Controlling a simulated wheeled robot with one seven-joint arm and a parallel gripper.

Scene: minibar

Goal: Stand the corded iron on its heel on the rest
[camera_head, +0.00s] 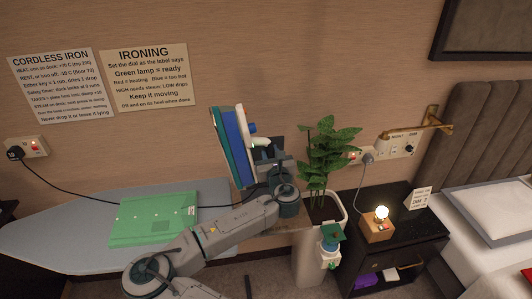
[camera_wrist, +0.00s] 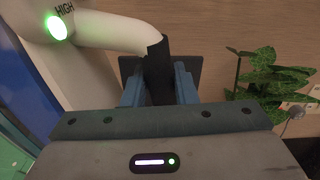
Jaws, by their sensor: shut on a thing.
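The corded iron (camera_head: 233,150), blue and white with a teal face to the left, is held in the air near the wall, its long side close to vertical and slightly tilted. My gripper (camera_head: 270,150) is shut on its handle from the right. The wrist view shows the pale handle (camera_wrist: 118,32) with its dark end between the fingers (camera_wrist: 160,85), a lit green lamp and the word HIGH. A black cord (camera_head: 75,190) runs from the left wall socket towards the iron. The rest is not clearly identifiable; a flat green piece (camera_head: 155,218) lies on the ironing board (camera_head: 50,235).
A potted plant (camera_head: 325,155) in a tall white planter stands close right of my gripper. Further right are a black nightstand (camera_head: 400,225) with a lit lamp (camera_head: 380,218), and a bed (camera_head: 490,220). The board's left part is clear.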

